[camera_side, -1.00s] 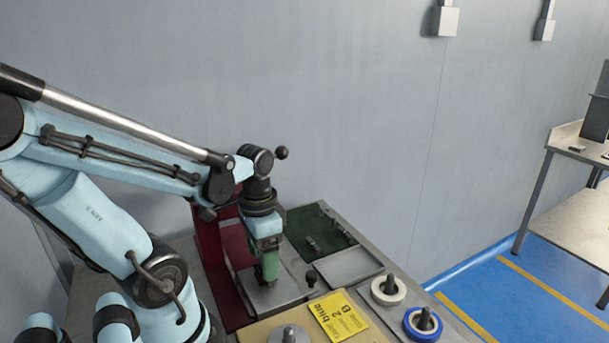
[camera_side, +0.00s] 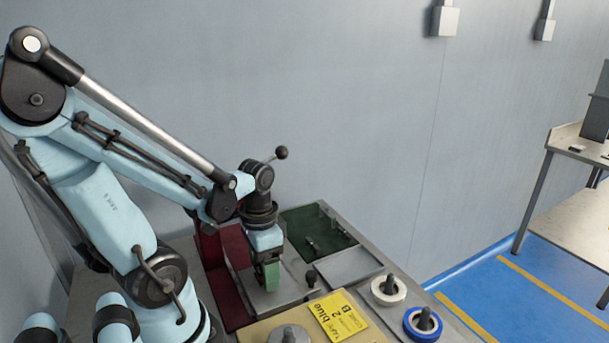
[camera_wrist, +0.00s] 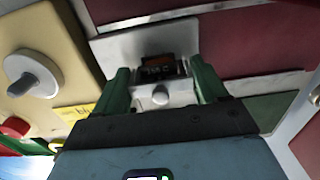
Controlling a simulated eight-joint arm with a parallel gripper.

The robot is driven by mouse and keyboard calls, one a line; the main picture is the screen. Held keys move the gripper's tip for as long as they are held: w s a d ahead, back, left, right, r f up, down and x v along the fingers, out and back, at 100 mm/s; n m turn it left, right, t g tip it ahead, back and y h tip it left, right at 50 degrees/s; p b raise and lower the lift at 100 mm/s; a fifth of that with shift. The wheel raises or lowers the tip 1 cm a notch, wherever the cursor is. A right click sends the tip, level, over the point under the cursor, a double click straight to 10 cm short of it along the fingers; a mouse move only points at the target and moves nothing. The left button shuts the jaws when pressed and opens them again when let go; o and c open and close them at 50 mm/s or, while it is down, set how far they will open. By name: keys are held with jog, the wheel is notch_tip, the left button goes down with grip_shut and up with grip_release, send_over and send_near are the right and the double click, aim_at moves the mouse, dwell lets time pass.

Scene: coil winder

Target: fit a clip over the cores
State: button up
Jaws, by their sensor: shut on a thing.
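My gripper (camera_side: 272,288) has green fingers and points down low over the grey metal plate (camera_side: 290,294). In the wrist view my gripper (camera_wrist: 162,88) spans a pale metal piece with a round knob, which looks like the clip (camera_wrist: 178,94). The fingers are on either side of it. Just past it is a small dark block with a copper-brown middle, apparently the cores (camera_wrist: 157,66). I cannot tell whether the clip touches the cores. In the side view the fingers hide both.
A dark red frame (camera_side: 222,283) stands just left of my gripper. A yellow card (camera_side: 339,317), a white ring (camera_side: 388,290) and a blue ring (camera_side: 423,323) on posts are nearer the front. A green mat (camera_side: 315,228) lies behind.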

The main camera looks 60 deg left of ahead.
jog(key=shift+f, duration=0.2)
jog(key=o, duration=1)
jog(key=shift+o, duration=0.2)
jog(key=shift+r, duration=0.1)
jog(key=shift+r, duration=5.95)
jog(key=shift+w+d+f, duration=0.15)
jog(key=shift+w+f, duration=0.05)
jog(key=shift+w, duration=0.1)
jog(key=w+d+f+t, duration=0.1)
jog(key=w+d+t, duration=0.6)
jog(key=w+d, duration=0.1)
jog(key=shift+w+d+f, duration=0.15)
jog(key=shift+w+f, duration=0.05)
jog(key=shift+w, duration=0.65)
